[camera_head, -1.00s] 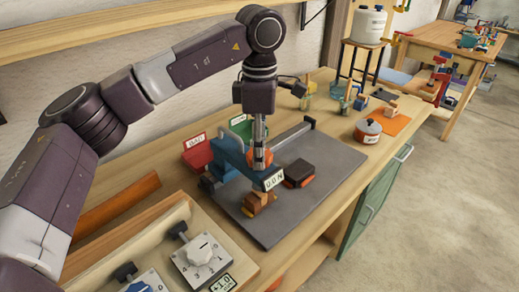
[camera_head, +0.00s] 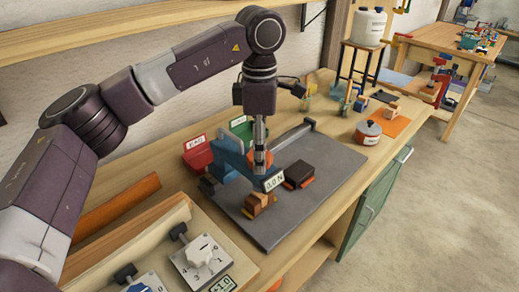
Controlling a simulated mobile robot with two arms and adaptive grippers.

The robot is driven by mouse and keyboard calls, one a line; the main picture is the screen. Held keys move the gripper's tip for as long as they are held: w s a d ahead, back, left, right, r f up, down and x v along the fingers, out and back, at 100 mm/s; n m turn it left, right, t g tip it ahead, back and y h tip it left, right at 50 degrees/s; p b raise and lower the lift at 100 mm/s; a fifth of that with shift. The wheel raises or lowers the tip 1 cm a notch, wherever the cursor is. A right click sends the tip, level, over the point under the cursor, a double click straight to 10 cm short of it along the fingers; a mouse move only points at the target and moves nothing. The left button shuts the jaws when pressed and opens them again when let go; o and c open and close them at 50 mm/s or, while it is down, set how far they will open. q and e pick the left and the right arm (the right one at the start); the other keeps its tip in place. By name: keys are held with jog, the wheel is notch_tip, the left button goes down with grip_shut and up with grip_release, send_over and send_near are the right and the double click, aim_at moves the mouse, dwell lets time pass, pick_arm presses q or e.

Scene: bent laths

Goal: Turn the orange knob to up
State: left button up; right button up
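The orange knob (camera_head: 272,159) is on the blue press-like frame (camera_head: 233,158) that stands on the grey plate. My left gripper (camera_head: 260,166) points straight down in front of the knob and covers much of it. Whether its fingers touch or grip the knob, or are open, I cannot tell. The knob's pointing direction is hidden. A small white readout (camera_head: 273,181) ending in "N" sits just below the fingertips. My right gripper is not in view.
A red bin (camera_head: 197,153) and a green bin (camera_head: 241,128) stand behind the frame. Wooden blocks (camera_head: 258,204) and a dark block (camera_head: 299,174) lie on the grey plate (camera_head: 290,225). A white dial panel (camera_head: 201,259) is at front left. The plate's front right is clear.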

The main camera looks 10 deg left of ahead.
pick_arm(q)
notch_tip(320, 180, up, 12)
dwell(0.6)
jog(key=shift+f, duration=0.1)
